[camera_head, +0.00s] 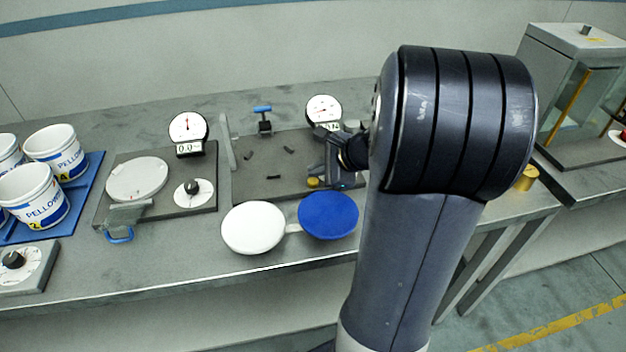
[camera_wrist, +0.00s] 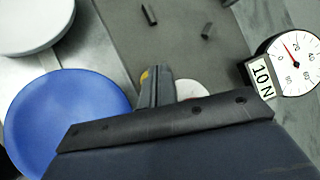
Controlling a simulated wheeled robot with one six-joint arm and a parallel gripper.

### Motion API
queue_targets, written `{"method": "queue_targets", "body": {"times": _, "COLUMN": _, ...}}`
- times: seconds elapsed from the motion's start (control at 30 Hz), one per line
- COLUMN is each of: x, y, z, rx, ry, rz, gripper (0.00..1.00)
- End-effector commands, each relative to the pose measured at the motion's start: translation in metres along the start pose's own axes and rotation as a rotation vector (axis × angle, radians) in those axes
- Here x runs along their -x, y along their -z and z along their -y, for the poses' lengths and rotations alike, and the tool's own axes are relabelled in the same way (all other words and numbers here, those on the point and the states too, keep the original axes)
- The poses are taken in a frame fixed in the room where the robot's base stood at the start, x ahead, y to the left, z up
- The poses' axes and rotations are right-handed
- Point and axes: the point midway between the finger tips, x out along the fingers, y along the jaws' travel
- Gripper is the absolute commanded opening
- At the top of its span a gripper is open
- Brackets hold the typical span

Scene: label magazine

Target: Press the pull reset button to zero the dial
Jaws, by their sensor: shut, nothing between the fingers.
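The pull dial (camera_head: 323,108) is a round white gauge with a red needle at the back of the right-hand dark plate. In the wrist view the dial (camera_wrist: 298,62) stands at the right; its needle is off 0, and its small display reads about 10 N. A small yellow button (camera_head: 313,182) sits near the front edge of that plate. It also shows in the wrist view (camera_wrist: 145,77), partly hidden at the left side of my fingers. My gripper (camera_head: 330,178) is shut and empty, pointing down close beside the button. I cannot tell whether they touch.
A white disc (camera_head: 253,228) and a blue disc (camera_head: 328,215) lie in front of the plate. A second gauge (camera_head: 188,128) reading 0.0 stands on the left plate. White buckets (camera_head: 33,194) stand on a blue mat at far left. A blue-handled clamp (camera_head: 263,118) stands behind.

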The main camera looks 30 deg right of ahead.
Motion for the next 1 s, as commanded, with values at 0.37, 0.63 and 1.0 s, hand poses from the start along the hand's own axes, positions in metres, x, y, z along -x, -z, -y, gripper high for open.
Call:
{"method": "queue_targets", "body": {"times": 0.37, "x": 0.0000, "y": 0.0000, "z": 0.0000, "rx": 0.000, "ry": 0.000, "rz": 0.000, "gripper": 0.00}}
{"method": "queue_targets", "body": {"times": 0.63, "x": 0.0000, "y": 0.0000, "z": 0.0000, "rx": 0.000, "ry": 0.000, "rz": 0.000, "gripper": 0.00}}
{"method": "queue_targets", "body": {"times": 1.0, "x": -0.0065, "y": 0.0048, "z": -0.0048, "rx": 0.000, "ry": 0.000, "rz": 0.000, "gripper": 0.00}}
